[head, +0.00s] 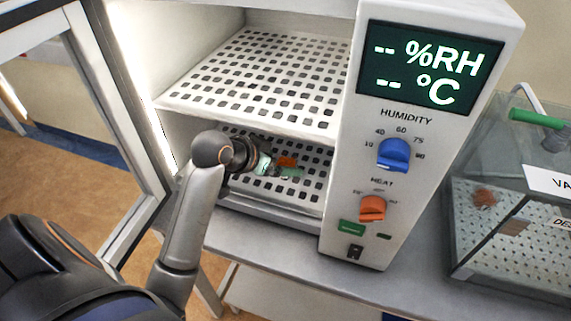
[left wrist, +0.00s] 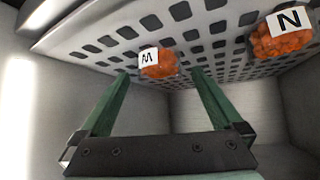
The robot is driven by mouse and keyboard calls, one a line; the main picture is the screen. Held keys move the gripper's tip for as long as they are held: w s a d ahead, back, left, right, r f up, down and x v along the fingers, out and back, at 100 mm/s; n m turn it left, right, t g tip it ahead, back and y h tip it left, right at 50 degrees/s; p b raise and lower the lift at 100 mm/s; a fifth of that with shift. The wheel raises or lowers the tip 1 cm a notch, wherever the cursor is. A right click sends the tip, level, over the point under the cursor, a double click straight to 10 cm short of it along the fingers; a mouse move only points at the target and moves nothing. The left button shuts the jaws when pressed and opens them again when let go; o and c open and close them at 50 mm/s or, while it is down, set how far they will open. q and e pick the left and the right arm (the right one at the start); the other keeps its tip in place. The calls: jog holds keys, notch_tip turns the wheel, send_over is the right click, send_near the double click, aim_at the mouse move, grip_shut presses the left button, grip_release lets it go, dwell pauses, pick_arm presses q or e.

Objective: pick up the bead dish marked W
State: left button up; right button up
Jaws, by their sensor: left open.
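The bead dish marked W (left wrist: 158,63) holds orange beads and has a white label. It shows in the left wrist view, which looks upside down, so its letter reads like an M. It sits on the perforated lower shelf of the chamber, in line with the gap between my left gripper's fingers (left wrist: 160,76) and apparently just beyond their tips. My left gripper is open and empty. In the head view my left gripper (head: 280,171) reaches into the lower compartment; orange beads (head: 287,161) show beside its fingers, their label hidden. My right gripper is not in view.
A second orange bead dish marked N (left wrist: 282,40) sits on the same shelf. The upper perforated shelf (head: 262,75) is empty, above my arm. The open glass door (head: 122,130) is at left, the control panel (head: 385,185) at right. A clear box (head: 515,235) stands farther right.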

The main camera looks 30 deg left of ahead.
pick_arm(q)
jog(key=shift+x, duration=1.45)
jog(key=shift+w+r, duration=0.1)
jog(key=c, duration=1.4)
